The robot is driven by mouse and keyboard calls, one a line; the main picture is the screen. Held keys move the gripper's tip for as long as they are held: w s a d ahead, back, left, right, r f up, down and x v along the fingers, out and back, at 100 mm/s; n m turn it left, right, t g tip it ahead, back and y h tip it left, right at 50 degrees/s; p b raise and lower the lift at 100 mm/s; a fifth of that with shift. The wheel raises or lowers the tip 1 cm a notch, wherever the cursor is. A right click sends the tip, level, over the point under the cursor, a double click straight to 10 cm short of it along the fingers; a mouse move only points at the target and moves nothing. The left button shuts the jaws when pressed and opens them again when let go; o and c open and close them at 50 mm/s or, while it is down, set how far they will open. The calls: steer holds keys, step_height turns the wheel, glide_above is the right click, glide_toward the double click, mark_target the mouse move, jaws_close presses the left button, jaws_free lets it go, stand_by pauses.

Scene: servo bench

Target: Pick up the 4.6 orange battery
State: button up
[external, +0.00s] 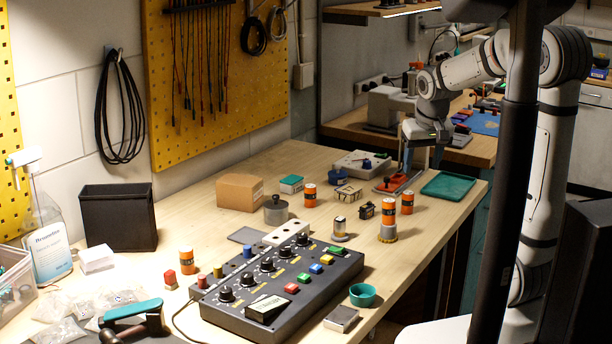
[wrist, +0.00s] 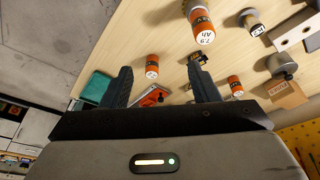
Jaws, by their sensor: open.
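Several orange batteries stand on the bench. In the external view one (external: 407,203) is at the right, one (external: 388,216) stands on a grey round base, one (external: 310,195) is farther back and one (external: 186,261) is at the left. In the wrist view the nearest-looking one (wrist: 203,25) reads 7.9 Ah. Another (wrist: 152,67) shows between my fingertips in the picture, not held, and a third (wrist: 236,86) is to the right. I cannot read 4.6 on any label. My gripper (external: 424,158) is open and empty above the bench's right back part; both fingers show in the wrist view (wrist: 160,66).
A red-orange fixture (external: 391,183) and a green tray (external: 448,187) lie near my gripper. A small black part (external: 367,210) sits beside the right batteries. The control box (external: 285,285) fills the front, and a cardboard box (external: 240,191) stands at the back.

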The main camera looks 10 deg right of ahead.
steer(key=w+a+f, duration=0.2)
steer(key=w+a, duration=0.6)
steer(key=w, duration=0.3)
steer(key=t, duration=0.1)
glide_above(311, 188)
steer(key=s, duration=0.2)
steer(key=f, duration=0.7)
steer(key=shift+w+a+f, duration=0.15)
steer(key=shift+w+f, duration=0.1)
steer(key=shift+f, duration=0.1)
steer(key=shift+w+a+f, duration=0.1)
steer(key=shift+f, duration=0.2)
steer(key=p+x, duration=0.2)
steer(key=x, duration=0.5)
steer(key=shift+f, duration=0.15)
steer(key=shift+d, duration=0.25)
steer(key=c, duration=1.1)
